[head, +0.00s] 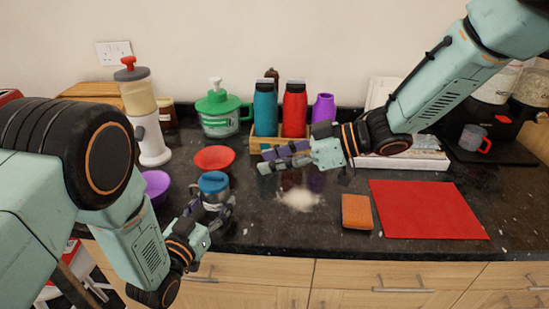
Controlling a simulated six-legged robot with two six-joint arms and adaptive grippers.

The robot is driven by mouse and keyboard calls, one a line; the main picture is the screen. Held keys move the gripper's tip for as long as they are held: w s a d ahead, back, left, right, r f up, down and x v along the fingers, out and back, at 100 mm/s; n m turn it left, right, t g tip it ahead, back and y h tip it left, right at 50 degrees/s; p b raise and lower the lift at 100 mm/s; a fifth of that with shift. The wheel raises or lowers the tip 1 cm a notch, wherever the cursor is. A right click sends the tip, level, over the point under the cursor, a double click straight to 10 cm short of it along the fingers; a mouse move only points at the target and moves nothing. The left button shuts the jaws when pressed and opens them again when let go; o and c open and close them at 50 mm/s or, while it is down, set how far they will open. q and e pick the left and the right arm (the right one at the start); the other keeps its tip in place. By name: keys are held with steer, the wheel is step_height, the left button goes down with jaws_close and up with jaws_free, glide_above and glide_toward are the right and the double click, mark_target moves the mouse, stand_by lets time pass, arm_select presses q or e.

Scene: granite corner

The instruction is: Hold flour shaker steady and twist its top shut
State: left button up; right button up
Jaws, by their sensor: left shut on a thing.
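The flour shaker (214,186) has a silvery body and a blue top. It stands upright near the front edge of the dark counter, left of the middle. My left gripper (213,208) is shut on its body from the front, and its fingers hide the lower part. The top is uncovered, but I cannot tell whether it is fully twisted down. My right gripper (264,160) is open and empty, up and to the right of the shaker, with its fingers pointing left. It is clear of the shaker's top.
A pale heap of flour (299,198) lies right of the shaker. An orange sponge (357,211) and red mat (430,209) lie further right. A red bowl (214,158) is behind the shaker, a purple bowl (156,184) left. Bottles (294,110) stand in a rack behind my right gripper.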

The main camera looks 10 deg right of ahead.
arm_select(q)
steer(key=o, duration=1.4)
steer(key=shift+c, duration=0.2)
steer(key=v, duration=1.2)
steer(key=shift+s, duration=0.1)
